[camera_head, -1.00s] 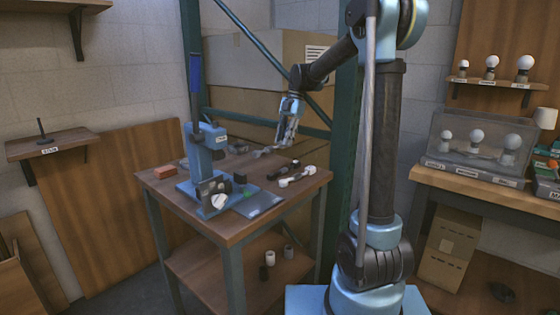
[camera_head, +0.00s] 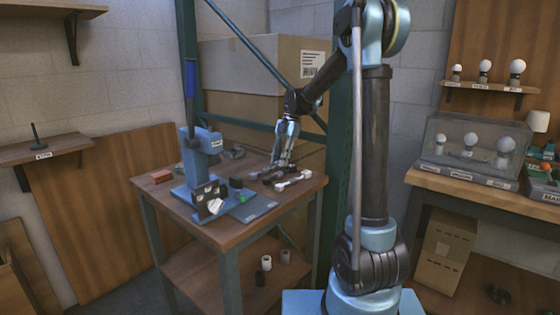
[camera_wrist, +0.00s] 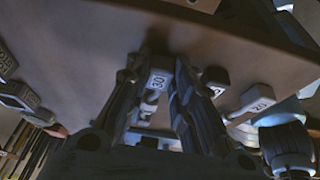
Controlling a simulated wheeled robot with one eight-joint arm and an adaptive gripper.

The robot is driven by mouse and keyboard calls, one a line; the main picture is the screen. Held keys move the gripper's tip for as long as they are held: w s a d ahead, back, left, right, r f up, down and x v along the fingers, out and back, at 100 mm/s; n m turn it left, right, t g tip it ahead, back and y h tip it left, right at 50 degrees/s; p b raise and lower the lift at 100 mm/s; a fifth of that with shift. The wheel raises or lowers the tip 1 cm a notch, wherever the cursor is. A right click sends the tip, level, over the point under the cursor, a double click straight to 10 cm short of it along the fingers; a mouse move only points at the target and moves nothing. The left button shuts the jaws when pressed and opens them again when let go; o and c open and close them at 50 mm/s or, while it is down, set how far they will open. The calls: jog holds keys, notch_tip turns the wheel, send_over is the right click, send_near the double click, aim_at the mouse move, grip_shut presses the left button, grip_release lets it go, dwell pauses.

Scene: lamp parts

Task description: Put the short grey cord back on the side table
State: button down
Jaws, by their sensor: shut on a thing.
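My gripper (camera_head: 278,164) is low over the right back part of the wooden side table (camera_head: 222,236). In the wrist view its fingers (camera_wrist: 159,72) are closed around a small light grey piece, the short grey cord (camera_wrist: 157,82), whose end carries a "30" label. The rest of the cord is largely hidden by the fingers, and I cannot tell whether it touches the table top. A pale cord with dumbbell-like ends (camera_head: 293,182) lies on the table just right of the gripper. In the wrist view a pale end marked "20" (camera_wrist: 258,103) lies right of the fingers.
A blue press-like stand (camera_head: 194,150) with a blue base plate stands on the table's left and front. A red block (camera_head: 161,176) lies at the back left. A green post and large cardboard boxes (camera_head: 250,70) stand close behind.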

jog(key=shift+s+f, duration=0.1)
jog(key=shift+f, duration=0.1)
jog(key=c, duration=1.4)
grip_release()
jog(key=shift+d, duration=0.1)
jog(key=shift+o, duration=0.2)
jog(key=shift+f, duration=0.2)
jog(key=shift+r, duration=0.2)
jog(key=shift+r, duration=0.25)
jog(key=v, duration=1.2)
